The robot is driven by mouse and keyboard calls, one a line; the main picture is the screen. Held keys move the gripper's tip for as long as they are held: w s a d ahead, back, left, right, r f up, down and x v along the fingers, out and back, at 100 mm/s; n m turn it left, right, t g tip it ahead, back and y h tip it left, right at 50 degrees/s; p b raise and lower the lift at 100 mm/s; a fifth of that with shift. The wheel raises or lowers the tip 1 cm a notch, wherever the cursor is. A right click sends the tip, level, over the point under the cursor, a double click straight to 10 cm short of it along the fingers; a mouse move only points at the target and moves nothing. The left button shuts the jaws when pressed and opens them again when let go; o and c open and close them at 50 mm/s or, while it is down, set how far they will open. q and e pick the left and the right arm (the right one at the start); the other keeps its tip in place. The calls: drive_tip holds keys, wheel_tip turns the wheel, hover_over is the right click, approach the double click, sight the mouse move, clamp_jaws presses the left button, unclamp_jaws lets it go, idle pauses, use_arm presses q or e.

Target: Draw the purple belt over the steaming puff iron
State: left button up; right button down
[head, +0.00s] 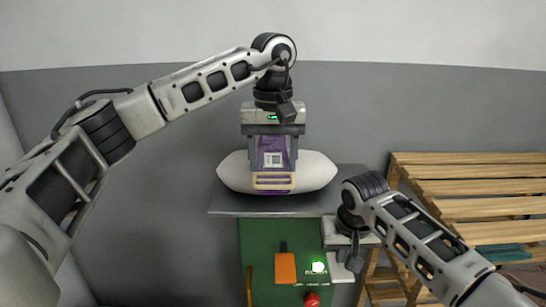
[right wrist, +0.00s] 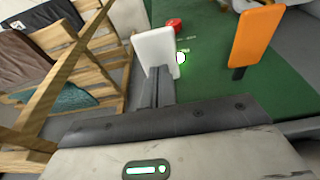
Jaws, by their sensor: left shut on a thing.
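The purple belt (head: 273,147) hangs upright in the head view, with a white printed label and a yellow buckle-like frame (head: 273,182) at its lower end. My left gripper (head: 273,157) is shut on the belt, with a finger at each side. The white puff iron (head: 318,172) is a rounded cushion on a grey top, behind the belt's lower part. I cannot tell whether the belt touches it. My right gripper (head: 342,270) is low at the right, below the top's edge.
Below the top is a green panel (head: 263,232) with an orange paddle (head: 285,268), a lit green light (head: 318,267) and a red knob (head: 311,299). A slatted wooden rack (head: 475,188) with folded cloth stands at the right.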

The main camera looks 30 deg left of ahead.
sight(273, 156)
drive_tip(key=shift+s+d+x, duration=0.1)
drive_tip(key=shift+s+x, duration=0.1)
drive_tip(key=shift+x, duration=0.65)
drive_tip(key=shift+s+d+x, duration=0.1)
drive_tip(key=shift+s+x, duration=0.05)
drive_tip(key=shift+x, duration=0.75)
drive_tip(key=shift+f, duration=0.1)
use_arm(q)
drive_tip(key=shift+f, duration=1.15)
drive_tip(key=shift+s, duration=0.1)
drive_tip(key=shift+s+d, duration=0.4)
drive_tip(key=shift+s, duration=0.25)
drive_tip(key=shift+s+d, duration=0.4)
drive_tip(key=shift+s, duration=0.2)
drive_tip(key=shift+w, duration=0.15)
drive_tip(key=shift+w+a, duration=0.5)
drive_tip(key=shift+w, duration=0.3)
drive_tip(key=shift+w+a, duration=0.55)
drive_tip(key=shift+w, duration=0.3)
drive_tip(key=shift+w+a, duration=0.5)
drive_tip(key=shift+w, duration=0.3)
drive_tip(key=shift+r, duration=0.1)
